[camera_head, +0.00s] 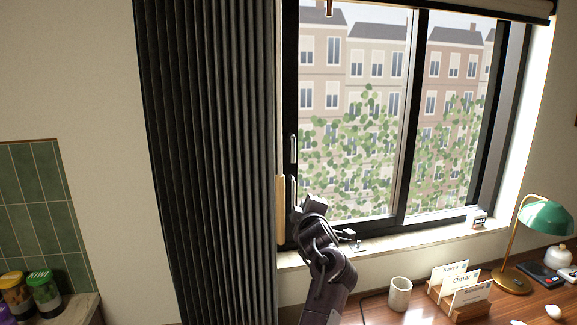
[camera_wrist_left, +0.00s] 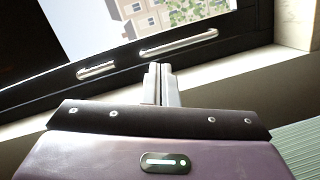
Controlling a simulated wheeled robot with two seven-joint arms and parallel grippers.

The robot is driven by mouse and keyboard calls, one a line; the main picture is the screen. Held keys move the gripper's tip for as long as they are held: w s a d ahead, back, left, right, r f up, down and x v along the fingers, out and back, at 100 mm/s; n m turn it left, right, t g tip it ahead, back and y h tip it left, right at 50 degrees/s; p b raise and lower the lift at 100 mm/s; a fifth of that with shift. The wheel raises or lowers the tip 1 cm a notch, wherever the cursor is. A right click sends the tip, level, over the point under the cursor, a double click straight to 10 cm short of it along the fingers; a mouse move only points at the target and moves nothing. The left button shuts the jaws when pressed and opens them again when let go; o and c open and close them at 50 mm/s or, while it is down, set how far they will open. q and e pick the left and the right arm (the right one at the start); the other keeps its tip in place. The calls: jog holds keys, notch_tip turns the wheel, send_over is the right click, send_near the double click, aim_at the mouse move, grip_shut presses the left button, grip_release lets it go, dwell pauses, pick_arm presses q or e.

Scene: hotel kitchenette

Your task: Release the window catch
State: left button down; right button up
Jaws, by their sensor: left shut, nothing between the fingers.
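The left wrist view shows a shorter bar (camera_wrist_left: 96,71) and a longer bar (camera_wrist_left: 178,42) on the dark frame; I cannot tell for certain which is the catch. My left gripper (camera_head: 299,209) is by the lower piece. Its shut, empty fingers (camera_wrist_left: 160,68) point at the frame near the gap between the bars; contact is unclear. My right gripper is not in view.
The pleated curtain (camera_head: 210,150) hangs just left of the window. A sill (camera_head: 430,233) runs below it, with small items on it. The desk holds a cup (camera_head: 400,294), a card holder (camera_head: 437,296) and a green lamp (camera_head: 546,217).

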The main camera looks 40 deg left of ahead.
pick_arm(q)
notch_tip(320, 180, up, 10)
jog(key=w+a+n+g+y, duration=0.1)
jog(key=n+g+y, duration=0.1)
jog(key=n+y, duration=0.2)
jog(key=n, duration=0.3)
jog(key=shift+a+g, duration=0.35)
jog(key=shift+g, duration=0.05)
jog(key=shift+w+a+r, duration=0.1)
jog(key=shift+r, duration=0.1)
